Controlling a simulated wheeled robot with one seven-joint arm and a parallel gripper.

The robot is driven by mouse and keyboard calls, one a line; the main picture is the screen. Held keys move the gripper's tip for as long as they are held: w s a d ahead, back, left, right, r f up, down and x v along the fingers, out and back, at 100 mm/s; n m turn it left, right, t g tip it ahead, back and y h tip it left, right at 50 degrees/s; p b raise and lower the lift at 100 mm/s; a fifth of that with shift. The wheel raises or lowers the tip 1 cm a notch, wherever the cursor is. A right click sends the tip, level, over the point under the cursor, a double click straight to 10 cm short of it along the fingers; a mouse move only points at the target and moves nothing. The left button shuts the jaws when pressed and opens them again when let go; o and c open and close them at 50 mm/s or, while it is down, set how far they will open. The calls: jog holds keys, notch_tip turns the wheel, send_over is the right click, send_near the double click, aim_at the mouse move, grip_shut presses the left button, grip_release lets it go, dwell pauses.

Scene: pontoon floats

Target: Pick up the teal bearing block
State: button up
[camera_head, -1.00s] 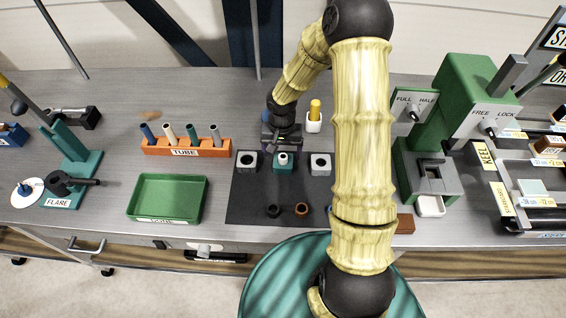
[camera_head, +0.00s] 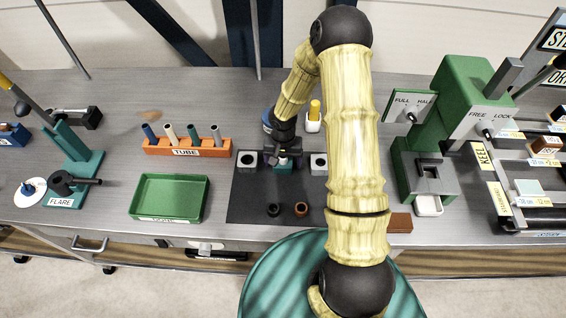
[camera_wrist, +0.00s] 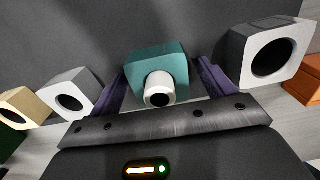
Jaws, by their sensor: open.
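The teal bearing block (camera_head: 284,169) stands on the dark mat (camera_head: 250,195), between two grey blocks, and is partly hidden by my gripper (camera_head: 285,154) in the head view. In the wrist view the teal block (camera_wrist: 157,62) has a white round sleeve with a dark hole on its near face. My gripper (camera_wrist: 162,78) is open, with one purple finger on each side of the teal block. The fingers reach alongside it. I cannot tell whether either touches it.
Grey blocks with round holes stand left (camera_head: 247,161) and right (camera_head: 319,163) of the teal block. A black ring (camera_head: 273,210) and a brown ring (camera_head: 301,209) lie nearer. An orange tube rack (camera_head: 160,148) and green tray (camera_head: 168,216) are left. A green machine (camera_head: 462,95) stands right.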

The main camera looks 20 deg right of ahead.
jog(key=c, duration=1.2)
jog(key=shift+c, duration=0.2)
notch_tip(320, 180, up, 10)
jog(key=shift+r+b, duration=0.1)
jog(key=shift+b, duration=0.5)
